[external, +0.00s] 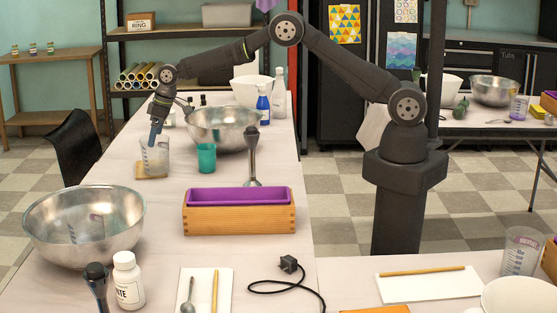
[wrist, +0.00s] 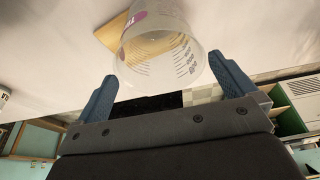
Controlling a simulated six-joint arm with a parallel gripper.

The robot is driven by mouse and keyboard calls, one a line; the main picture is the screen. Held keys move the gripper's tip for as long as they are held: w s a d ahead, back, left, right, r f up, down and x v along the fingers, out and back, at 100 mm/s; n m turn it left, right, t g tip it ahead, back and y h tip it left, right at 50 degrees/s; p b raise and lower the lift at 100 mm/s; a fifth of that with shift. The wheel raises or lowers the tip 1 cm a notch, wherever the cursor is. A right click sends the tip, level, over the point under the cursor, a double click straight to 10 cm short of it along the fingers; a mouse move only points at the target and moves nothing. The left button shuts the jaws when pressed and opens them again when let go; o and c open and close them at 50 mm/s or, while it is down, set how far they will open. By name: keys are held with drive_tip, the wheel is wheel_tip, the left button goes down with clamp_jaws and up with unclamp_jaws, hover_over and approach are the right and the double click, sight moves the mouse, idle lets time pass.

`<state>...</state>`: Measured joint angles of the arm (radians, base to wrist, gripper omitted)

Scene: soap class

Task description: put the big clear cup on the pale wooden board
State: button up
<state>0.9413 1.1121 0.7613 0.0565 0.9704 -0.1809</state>
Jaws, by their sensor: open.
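The big clear cup (external: 157,158), with measuring marks on its side, is upright on the pale wooden board (external: 150,178) near the table's left edge. In the wrist view the cup (wrist: 158,50) shows its open rim toward me, and the board (wrist: 112,36) shows beside it and through its clear wall. My gripper (external: 155,136) is at the cup's rim, pointing down. In the wrist view my gripper (wrist: 165,88) is open, one finger on each side of the cup, with gaps visible between the fingers and the wall.
A steel bowl (external: 222,128) and a teal cup (external: 206,158) stand right of the cup. A large steel bowl (external: 84,228) is in front. A wooden soap mould (external: 239,214) with a purple liner and a stick blender (external: 253,160) are further right. Bare table lies around the board.

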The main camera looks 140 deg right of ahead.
drive_tip(key=v, duration=0.7)
drive_tip(key=shift+r, duration=0.3)
drive_tip(key=shift+s+a, duration=0.1)
drive_tip(key=shift+s, duration=0.05)
drive_tip(key=x, duration=1.1)
drive_tip(key=shift+f, duration=0.4)
drive_tip(key=shift+w+d, duration=0.25)
drive_tip(key=shift+a+r, duration=0.1)
drive_tip(key=shift+r, duration=2)
